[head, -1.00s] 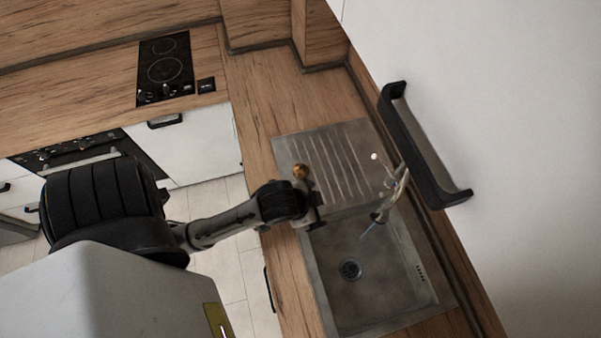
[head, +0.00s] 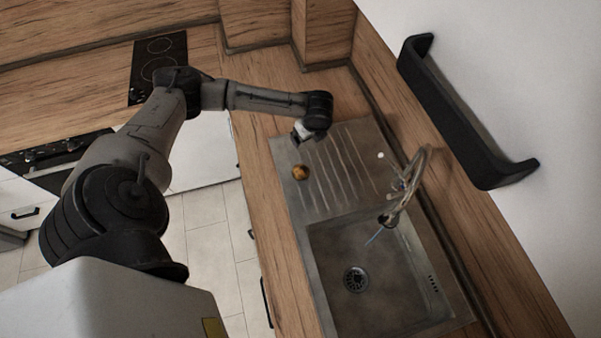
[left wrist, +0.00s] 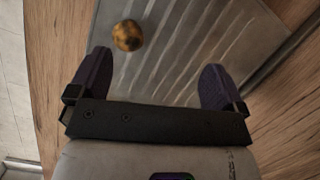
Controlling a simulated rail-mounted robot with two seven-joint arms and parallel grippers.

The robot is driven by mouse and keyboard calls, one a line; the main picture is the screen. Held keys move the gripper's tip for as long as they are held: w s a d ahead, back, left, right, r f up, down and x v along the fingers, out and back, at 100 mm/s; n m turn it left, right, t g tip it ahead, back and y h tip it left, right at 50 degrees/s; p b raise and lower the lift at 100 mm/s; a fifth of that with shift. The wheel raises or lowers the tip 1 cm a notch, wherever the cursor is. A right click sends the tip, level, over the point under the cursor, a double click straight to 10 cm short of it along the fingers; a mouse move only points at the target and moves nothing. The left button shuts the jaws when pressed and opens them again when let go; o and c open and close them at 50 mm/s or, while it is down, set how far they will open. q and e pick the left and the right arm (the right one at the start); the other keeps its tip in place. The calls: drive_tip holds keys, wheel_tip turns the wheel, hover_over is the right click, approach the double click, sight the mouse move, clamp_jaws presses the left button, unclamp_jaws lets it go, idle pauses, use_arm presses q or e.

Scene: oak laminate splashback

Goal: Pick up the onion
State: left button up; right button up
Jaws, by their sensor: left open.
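The onion (head: 300,172), small, round and golden brown, rests on the ribbed drainboard of the metal sink, near its left edge. In the left wrist view the onion (left wrist: 128,35) is beyond the fingertips, nearer the left finger. My left gripper (head: 301,133) is above the far end of the drainboard, apart from the onion. In the wrist view its two dark fingers (left wrist: 156,75) are spread wide with nothing between them. My right gripper is not in view.
The sink basin (head: 345,300) lies in front of the drainboard, with a curved faucet (head: 408,190) at its right. A white door with a black handle (head: 455,110) is at the right. A black hob (head: 158,62) is at the back left. The drainboard (head: 345,165) is otherwise clear.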

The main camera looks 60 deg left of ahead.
sight(302, 167)
use_arm(q)
drive_tip(key=s+f+m+h, duration=0.1)
drive_tip(key=f+m, duration=0.3)
drive_tip(key=m, duration=0.1)
drive_tip(key=s+d+f+m+g+h, duration=0.1)
drive_tip(key=f+m, duration=0.2)
drive_tip(key=m, duration=0.3)
drive_tip(key=s+d+f+m+g+h+p, duration=0.1)
drive_tip(key=f+m, duration=0.3)
drive_tip(key=m, duration=0.2)
drive_tip(key=shift+s+f+h, duration=0.25)
drive_tip(key=shift+f+h, duration=0.1)
drive_tip(key=shift+h, duration=0.05)
wheel_tip(302, 167, down, 4)
drive_tip(key=shift+s+d+f+p, duration=0.1)
drive_tip(key=shift+s+f+p, duration=0.05)
drive_tip(key=shift+p, duration=0.35)
drive_tip(key=shift+f, duration=0.45)
drive_tip(key=shift+c, duration=0.2)
